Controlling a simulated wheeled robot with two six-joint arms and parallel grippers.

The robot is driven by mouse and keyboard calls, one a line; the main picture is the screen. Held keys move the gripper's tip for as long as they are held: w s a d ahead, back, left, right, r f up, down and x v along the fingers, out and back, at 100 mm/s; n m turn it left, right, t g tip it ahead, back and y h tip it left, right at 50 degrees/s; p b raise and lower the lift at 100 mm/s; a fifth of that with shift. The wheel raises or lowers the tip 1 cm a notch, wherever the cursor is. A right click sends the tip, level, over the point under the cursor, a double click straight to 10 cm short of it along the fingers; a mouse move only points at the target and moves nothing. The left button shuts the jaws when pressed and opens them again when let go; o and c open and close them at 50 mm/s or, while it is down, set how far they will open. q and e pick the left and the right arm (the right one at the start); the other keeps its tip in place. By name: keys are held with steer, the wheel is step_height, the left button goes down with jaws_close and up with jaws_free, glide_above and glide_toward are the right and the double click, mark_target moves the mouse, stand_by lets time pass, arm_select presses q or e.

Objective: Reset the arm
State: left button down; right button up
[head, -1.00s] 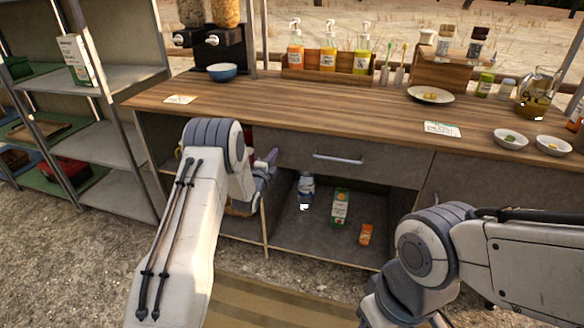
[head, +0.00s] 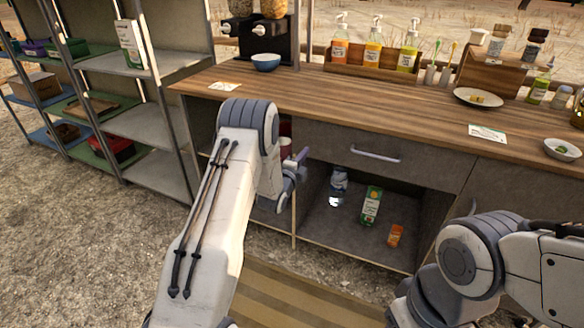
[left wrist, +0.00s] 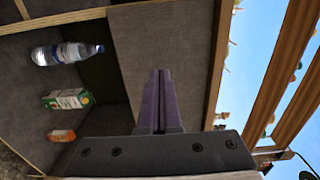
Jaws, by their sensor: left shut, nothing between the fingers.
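My left arm comes in from the lower left of the head view. Its gripper (head: 301,157) is in front of the counter's lower part, beside the open compartment (head: 335,232), partly hidden by my own arm. In the left wrist view its purple fingers (left wrist: 158,100) are together with nothing between them, in front of a grey panel. My right arm shows at the lower right of the head view, bent, but its gripper is out of the picture.
The open compartment holds a water bottle (head: 337,187), a green-and-white carton (head: 371,206) and an orange box (head: 395,235). A drawer handle (head: 375,154) sticks out above. A blue bowl (head: 265,62) stands on the wooden counter (head: 330,95). Shelves (head: 140,125) stand at left.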

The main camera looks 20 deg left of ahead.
arm_select(q)
steer(key=s, duration=0.8)
steer(key=d+r+n+g+h, duration=0.2)
steer(key=d+g, duration=0.2)
steer(key=d, duration=0.7)
steer(key=s+d+r+n+g, duration=0.25)
steer(key=s+d+g, duration=0.25)
steer(key=s+d, duration=0.45)
steer(key=s+d+r+n+g, duration=0.2)
steer(key=s+n+g, duration=0.15)
steer(key=s, duration=1.15)
steer(key=s+d+r+n+g, duration=0.15)
steer(key=s+g, duration=0.35)
steer(key=s, duration=1)
step_height(320, 180, up, 21)
steer(key=n+y+p, duration=0.1)
steer(key=p, duration=2)
steer(key=shift+s+a+p, duration=0.3)
steer(key=shift+s+a, duration=0.1)
steer(key=shift+a, duration=0.05)
